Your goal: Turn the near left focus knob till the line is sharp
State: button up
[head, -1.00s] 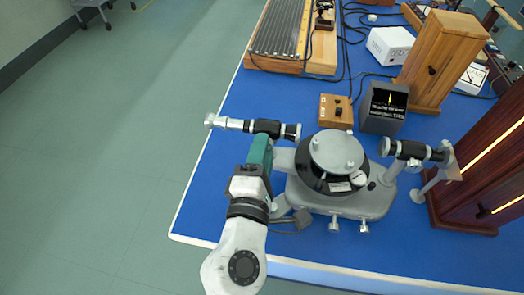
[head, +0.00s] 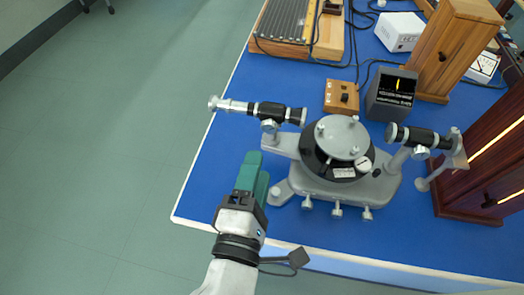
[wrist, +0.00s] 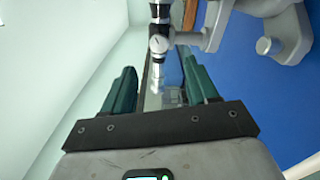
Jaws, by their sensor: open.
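The spectrometer (head: 338,160) stands at the near part of the blue bench. Its left tube (head: 255,110) has a round silver focus knob (head: 269,126) underneath. That knob also shows in the wrist view (wrist: 159,44), ahead of and between the fingers. My gripper (head: 256,162) has two green fingers, apart and empty, just short of the knob and below it in the head view. In the wrist view my gripper (wrist: 158,66) has nothing between its fingertips that I can see as held.
The right tube (head: 418,137) and several small front knobs (head: 337,211) belong to the same instrument. A wooden switch box (head: 341,97) sits behind it. Red-brown cabinets (head: 470,190) stand at right. Open floor (head: 110,170) lies left of the bench.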

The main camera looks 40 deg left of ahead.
jog(key=shift+v, duration=1.25)
